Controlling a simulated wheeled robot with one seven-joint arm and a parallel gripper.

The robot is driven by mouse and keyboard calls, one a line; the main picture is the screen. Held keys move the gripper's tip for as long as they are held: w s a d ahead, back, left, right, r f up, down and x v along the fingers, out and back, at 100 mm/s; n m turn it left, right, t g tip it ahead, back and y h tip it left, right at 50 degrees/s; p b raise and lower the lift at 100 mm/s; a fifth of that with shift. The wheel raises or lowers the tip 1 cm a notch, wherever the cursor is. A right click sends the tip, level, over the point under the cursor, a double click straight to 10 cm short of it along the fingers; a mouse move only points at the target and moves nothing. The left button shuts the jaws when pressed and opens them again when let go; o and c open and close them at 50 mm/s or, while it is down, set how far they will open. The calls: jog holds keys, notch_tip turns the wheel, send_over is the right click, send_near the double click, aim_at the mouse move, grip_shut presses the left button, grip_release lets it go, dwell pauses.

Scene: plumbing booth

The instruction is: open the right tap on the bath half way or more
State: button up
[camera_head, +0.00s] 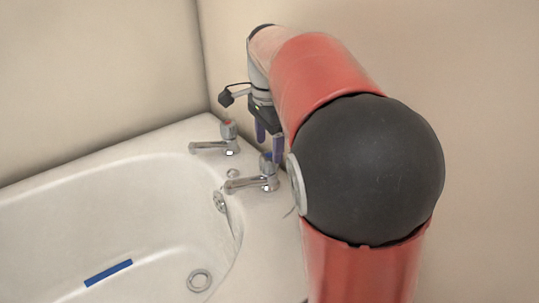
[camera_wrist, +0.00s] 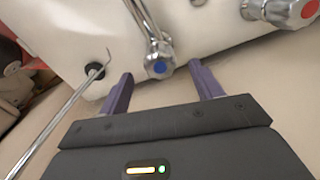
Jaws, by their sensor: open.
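The right tap (camera_head: 267,168) is chrome, with a spout over the bath (camera_head: 150,160). In the wrist view the blue-capped tap (camera_wrist: 160,66) shows its cap between the two finger tips, with a gap on each side. My gripper (camera_head: 268,142) is open and empty, its purple fingers pointing down just above and behind this tap in the head view. The open fingers also show in the wrist view (camera_wrist: 161,74). I cannot tell whether the cap is at finger depth. Part of the tap's handle is hidden by a finger in the head view.
A second, red-capped tap (camera_head: 229,135) stands farther along the rim, close to my gripper's left; it shows top right in the wrist view (camera_wrist: 288,10). A thin metal rod (camera_wrist: 62,120) runs along the left there. Plain walls (camera_head: 90,70) close off the corner behind.

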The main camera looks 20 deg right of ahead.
aim_at(269, 155)
jog(key=shift+f+b, duration=0.35)
jog(key=shift+f, duration=1.9)
jog(key=shift+c, duration=0.5)
jog(key=c, duration=0.9)
